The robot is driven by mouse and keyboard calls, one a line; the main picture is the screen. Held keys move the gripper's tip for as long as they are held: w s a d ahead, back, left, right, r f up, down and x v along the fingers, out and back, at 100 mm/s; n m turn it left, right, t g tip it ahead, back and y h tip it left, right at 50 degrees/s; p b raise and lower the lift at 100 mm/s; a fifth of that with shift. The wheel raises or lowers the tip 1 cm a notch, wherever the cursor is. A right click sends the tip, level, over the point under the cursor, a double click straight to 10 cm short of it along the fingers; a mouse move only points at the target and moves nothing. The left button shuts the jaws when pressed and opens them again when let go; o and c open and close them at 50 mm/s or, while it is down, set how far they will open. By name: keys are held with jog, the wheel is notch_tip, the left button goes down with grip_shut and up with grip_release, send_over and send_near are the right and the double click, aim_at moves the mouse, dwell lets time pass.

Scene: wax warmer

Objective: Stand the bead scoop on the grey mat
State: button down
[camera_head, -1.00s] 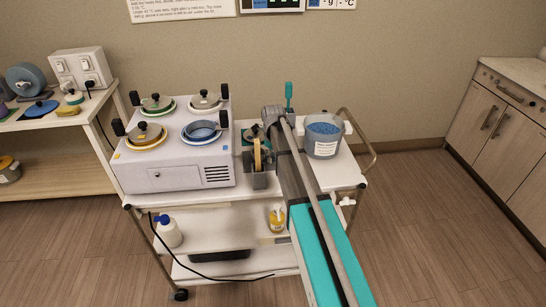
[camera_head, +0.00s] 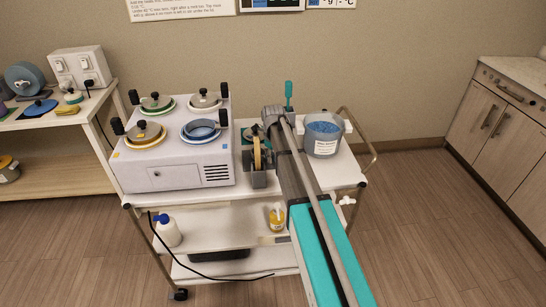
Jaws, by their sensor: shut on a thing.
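The bead scoop shows as an upright teal handle (camera_head: 289,89) at the far side of the trolley top, just beyond the end of my arm. My gripper (camera_head: 287,111) is at the handle's lower end, shut on the scoop, with its fingers mostly hidden behind my own wrist. The scoop's lower part is also hidden, so I cannot tell whether it touches anything below. I cannot make out the grey mat; my arm covers that part of the trolley top.
A grey bucket of blue beads (camera_head: 323,147) stands right of my arm. An orange roll on a grey stand (camera_head: 258,170) is close on the left. The white wax warmer (camera_head: 180,176) with several pots fills the left of the trolley (camera_head: 239,202).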

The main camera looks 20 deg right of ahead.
jog(key=shift+f+b, duration=0.3)
dwell(0.5)
jog(key=shift+c, duration=1.5)
grip_release()
jog(key=shift+r+p, duration=0.4)
jog(key=shift+r+p, duration=3.5)
jog(key=shift+r, duration=0.1)
jog(key=shift+s, duration=0.1)
